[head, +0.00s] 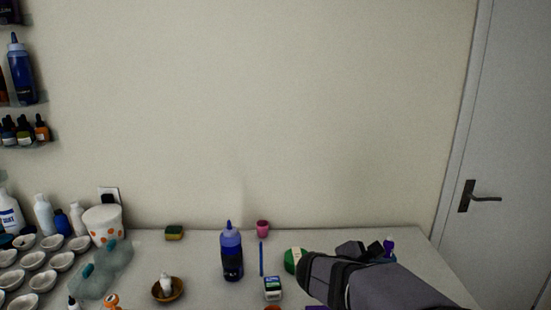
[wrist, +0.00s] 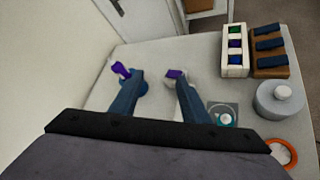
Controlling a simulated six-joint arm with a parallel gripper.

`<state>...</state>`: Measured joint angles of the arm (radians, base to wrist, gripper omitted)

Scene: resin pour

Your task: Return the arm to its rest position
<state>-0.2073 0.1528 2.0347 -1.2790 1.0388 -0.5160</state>
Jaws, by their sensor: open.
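My arm comes in at the lower right of the head view, with my gripper (head: 366,249) above the right part of the table (head: 205,262). In the wrist view my gripper (wrist: 157,77) has its two blue-grey fingers apart, with bare table between them. A purple item (wrist: 121,70) shows at the left fingertip and a purple-topped white item (wrist: 174,74) at the right fingertip. I cannot tell whether the fingers touch either one. A purple-topped item (head: 389,245) also shows just behind the gripper in the head view. My arm hides part of the table.
A blue bottle (head: 231,255), a pink cup (head: 262,227), a white-labelled jar (head: 272,288) and a wooden bowl (head: 168,290) stand left of my arm. The wrist view shows racks (wrist: 234,50) and a grey lidded pot (wrist: 281,101) at right. A wall rises behind the table.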

